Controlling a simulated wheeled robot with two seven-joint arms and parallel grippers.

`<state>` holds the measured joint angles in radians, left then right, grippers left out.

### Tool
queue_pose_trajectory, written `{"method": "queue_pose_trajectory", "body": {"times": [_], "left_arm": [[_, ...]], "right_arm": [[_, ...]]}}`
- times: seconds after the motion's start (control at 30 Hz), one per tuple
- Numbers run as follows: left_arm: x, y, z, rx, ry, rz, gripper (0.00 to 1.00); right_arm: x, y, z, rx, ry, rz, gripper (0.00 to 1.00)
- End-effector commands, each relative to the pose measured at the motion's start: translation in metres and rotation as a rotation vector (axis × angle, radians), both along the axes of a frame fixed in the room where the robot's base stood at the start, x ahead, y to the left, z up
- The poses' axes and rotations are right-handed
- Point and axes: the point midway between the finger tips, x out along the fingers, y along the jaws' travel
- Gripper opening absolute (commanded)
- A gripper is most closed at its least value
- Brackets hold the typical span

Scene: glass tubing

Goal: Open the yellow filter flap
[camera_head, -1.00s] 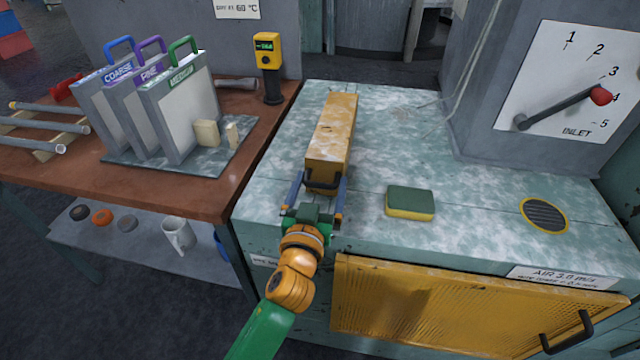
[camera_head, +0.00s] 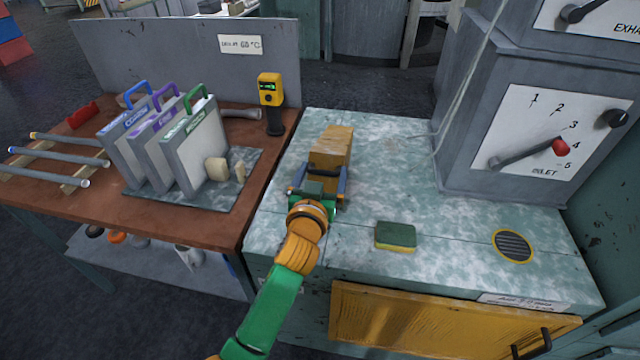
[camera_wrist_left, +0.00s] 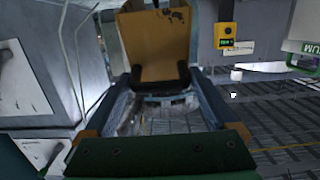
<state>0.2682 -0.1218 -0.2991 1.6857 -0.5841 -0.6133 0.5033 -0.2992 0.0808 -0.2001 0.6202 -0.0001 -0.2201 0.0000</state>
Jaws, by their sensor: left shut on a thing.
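A long yellow box-shaped piece (camera_head: 331,148) is on the worn green cabinet top, with a black handle on its near end. My left gripper (camera_head: 321,174) is at that near end. In the left wrist view, the jaws sit at the black handle (camera_wrist_left: 160,92), with the yellow end face (camera_wrist_left: 155,40) just beyond; I am shut on the handle. In the head view my gripper hides the handle. A yellow ribbed flap (camera_head: 440,322) with its own black handle (camera_head: 532,343) is on the cabinet front and looks closed. My right gripper is not in view.
A green and yellow sponge (camera_head: 395,236) and a round vent (camera_head: 514,246) lie right of my gripper. A grey inlet box (camera_head: 540,135) stands at the back right. Filter frames (camera_head: 190,150) and a yellow meter (camera_head: 271,95) stand on the left bench.

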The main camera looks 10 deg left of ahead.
Motion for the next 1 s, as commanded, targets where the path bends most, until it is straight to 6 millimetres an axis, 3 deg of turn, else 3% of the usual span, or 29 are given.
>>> {"method": "queue_pose_trajectory", "body": {"times": [0.03,0.1,0.37,0.6,1.0], "left_arm": [[0.007,0.000,0.020,-0.001,-0.011,-0.002,0.00],[0.016,-0.001,0.032,-0.001,-0.011,-0.002,0.00],[0.044,-0.001,0.061,0.000,-0.012,-0.002,0.00],[0.055,-0.001,0.071,0.001,-0.011,-0.002,0.00],[0.057,-0.001,0.072,0.001,-0.011,-0.002,0.00]], "right_arm": [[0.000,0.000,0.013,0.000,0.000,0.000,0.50],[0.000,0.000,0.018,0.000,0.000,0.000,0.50],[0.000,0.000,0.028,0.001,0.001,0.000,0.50],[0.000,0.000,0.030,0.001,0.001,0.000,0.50],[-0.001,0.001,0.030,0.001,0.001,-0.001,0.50]]}}
